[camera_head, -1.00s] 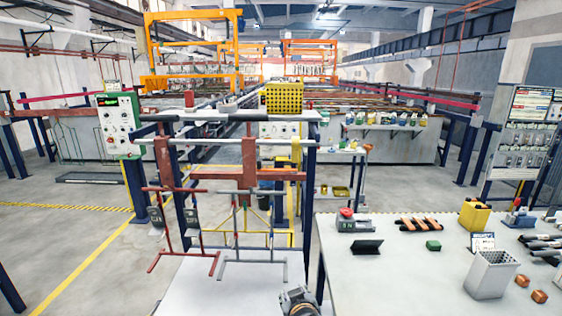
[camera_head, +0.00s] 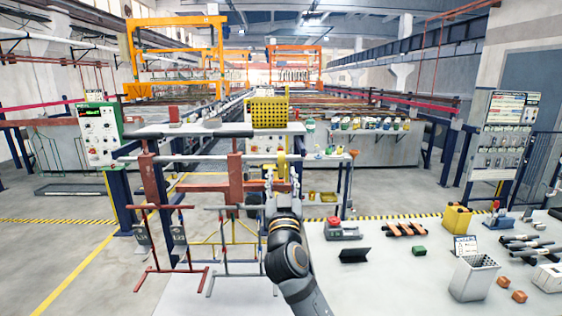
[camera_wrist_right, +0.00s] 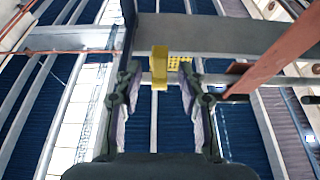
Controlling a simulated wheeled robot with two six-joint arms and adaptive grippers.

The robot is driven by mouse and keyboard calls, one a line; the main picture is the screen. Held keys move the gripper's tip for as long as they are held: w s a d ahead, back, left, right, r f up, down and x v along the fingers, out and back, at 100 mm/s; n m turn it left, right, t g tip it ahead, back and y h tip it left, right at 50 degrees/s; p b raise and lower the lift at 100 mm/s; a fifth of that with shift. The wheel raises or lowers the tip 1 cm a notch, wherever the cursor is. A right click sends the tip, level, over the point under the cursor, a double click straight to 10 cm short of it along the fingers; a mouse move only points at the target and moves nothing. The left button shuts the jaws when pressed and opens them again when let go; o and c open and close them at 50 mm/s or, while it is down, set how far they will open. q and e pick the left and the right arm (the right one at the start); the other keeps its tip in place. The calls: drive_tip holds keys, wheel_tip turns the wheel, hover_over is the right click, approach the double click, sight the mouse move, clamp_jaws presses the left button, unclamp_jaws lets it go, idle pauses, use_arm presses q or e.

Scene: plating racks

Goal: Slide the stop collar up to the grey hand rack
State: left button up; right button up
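The yellow stop collar (camera_head: 281,167) sits near the right end of the light grey rail (camera_head: 205,158). The grey hand rack (camera_head: 222,237) hangs to the left of the collar, beside a dark red hand rack (camera_head: 152,237). My right gripper (camera_head: 282,180) is raised in front of the collar and is open. In the right wrist view the collar (camera_wrist_right: 160,68) appears between the spread fingers (camera_wrist_right: 160,90), slightly beyond their tips; I cannot tell whether they touch it. My left gripper is not in view.
Dark red hangers (camera_head: 235,180) stand on the rail frame left of the collar. A yellow perforated basket (camera_head: 269,112) sits on the shelf behind.

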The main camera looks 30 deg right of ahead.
sight(281, 171)
drive_tip(key=p+x, duration=0.1)
drive_tip(key=x, duration=0.2)
drive_tip(key=shift+w+d, duration=0.25)
drive_tip(key=shift+w, duration=0.05)
drive_tip(key=shift+c, duration=0.4)
clamp_jaws()
